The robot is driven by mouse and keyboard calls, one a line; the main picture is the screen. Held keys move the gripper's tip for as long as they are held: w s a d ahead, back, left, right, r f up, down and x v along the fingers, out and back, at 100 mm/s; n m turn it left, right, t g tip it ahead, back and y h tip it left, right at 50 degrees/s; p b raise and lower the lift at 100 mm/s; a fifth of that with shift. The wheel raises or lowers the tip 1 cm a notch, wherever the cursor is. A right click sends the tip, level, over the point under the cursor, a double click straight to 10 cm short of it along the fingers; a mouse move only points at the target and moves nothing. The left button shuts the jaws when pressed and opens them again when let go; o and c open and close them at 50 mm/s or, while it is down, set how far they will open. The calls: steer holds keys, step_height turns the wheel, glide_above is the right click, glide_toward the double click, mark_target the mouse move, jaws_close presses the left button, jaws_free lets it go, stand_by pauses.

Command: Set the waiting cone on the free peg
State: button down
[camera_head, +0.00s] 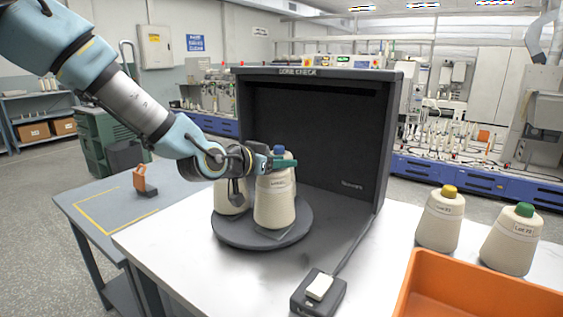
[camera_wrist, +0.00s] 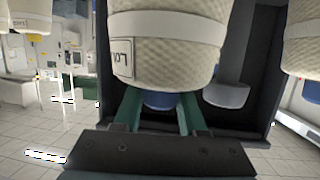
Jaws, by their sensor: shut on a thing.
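A cream cone with a blue tip (camera_head: 275,198) is upright over the round dark turntable (camera_head: 230,235) in front of the black booth. My gripper (camera_head: 284,162) is shut on its top, with teal fingers on both sides of the blue tip. The wrist view shows the fingers (camera_wrist: 160,112) beside the tip, with the cone body (camera_wrist: 165,45) beyond, appearing upside down. I cannot tell whether the cone's base touches the turntable. A second cone (camera_head: 231,200) stands behind left on the turntable, partly hidden by my gripper. No bare peg is clearly visible.
The black booth (camera_head: 345,150) walls the back and right of the turntable. A switch box (camera_head: 318,292) lies in front. Cones with yellow (camera_head: 440,220) and green (camera_head: 512,242) tips stand right, behind an orange bin (camera_head: 470,290). A blue-grey side table (camera_head: 90,205) is left.

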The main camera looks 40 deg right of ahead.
steer(key=shift+f+b, duration=0.7)
steer(key=shift+f, duration=0.15)
steer(key=shift+c, duration=1.9)
jaws_free()
steer(key=shift+a, duration=0.1)
steer(key=v, duration=1)
steer(key=shift+a, duration=0.3)
steer(key=shift+s, duration=0.1)
